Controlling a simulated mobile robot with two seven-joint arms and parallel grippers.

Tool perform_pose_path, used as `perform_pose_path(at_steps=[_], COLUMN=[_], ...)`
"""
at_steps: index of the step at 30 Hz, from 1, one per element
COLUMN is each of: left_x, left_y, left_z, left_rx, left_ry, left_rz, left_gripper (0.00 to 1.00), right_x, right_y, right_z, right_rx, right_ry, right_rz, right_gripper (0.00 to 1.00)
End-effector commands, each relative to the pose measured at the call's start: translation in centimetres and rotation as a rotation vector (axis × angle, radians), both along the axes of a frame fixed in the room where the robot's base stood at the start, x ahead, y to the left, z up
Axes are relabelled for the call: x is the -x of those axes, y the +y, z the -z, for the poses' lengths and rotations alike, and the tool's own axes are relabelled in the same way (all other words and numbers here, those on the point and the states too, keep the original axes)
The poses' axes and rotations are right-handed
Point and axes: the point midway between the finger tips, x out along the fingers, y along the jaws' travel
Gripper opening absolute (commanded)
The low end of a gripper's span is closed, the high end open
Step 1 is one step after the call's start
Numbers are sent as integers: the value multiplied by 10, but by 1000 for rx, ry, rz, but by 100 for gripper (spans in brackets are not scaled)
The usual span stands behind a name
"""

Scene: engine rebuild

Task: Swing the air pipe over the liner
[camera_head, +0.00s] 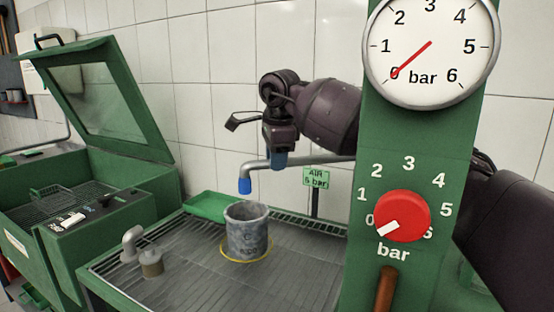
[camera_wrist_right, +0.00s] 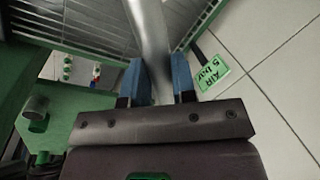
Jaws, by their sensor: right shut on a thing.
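The air pipe (camera_head: 318,159) is a grey metal tube that runs left from behind the green gauge column and bends down to a blue nozzle (camera_head: 245,186). The nozzle hangs above the back rim of the liner, apart from it. The liner (camera_head: 247,232) is a grey, mottled open cylinder standing upright inside a yellow ring on the slatted bench. My right gripper (camera_head: 278,160) is shut on the pipe right of the nozzle. In the right wrist view the pipe (camera_wrist_right: 150,40) passes between its blue fingers (camera_wrist_right: 158,82). My left gripper is not in view.
A green column with a gauge (camera_head: 431,48) at 0 bar and a red knob (camera_head: 402,216) stands at the right. A green tray (camera_head: 207,206) and a small fitting (camera_head: 151,263) are on the bench (camera_head: 200,265). An open-lidded green washer (camera_head: 100,215) stands left.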

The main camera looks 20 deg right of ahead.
Motion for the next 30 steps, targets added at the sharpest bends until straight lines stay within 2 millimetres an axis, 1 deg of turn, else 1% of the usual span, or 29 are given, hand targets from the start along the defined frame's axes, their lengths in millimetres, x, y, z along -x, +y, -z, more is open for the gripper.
perform_pose_path(at_steps=[5,6,10,18,22,26,30], left_x=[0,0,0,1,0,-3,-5], left_y=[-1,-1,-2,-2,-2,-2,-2], left_z=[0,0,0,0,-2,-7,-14], left_rx=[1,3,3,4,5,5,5], left_ry=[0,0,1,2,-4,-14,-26], left_rz=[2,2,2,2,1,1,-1], left_gripper=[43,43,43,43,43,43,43], right_x=[0,0,0,0,1,5,10], right_y=[-1,-1,-1,0,0,0,0], right_z=[-1,-1,-1,0,-7,-26,-53], right_rx=[1,1,1,0,0,-1,0], right_ry=[-2,-1,-1,0,-1,-6,-8], right_rz=[1,0,0,-1,-1,0,0], right_gripper=[0,30,50,51,51,51,51])
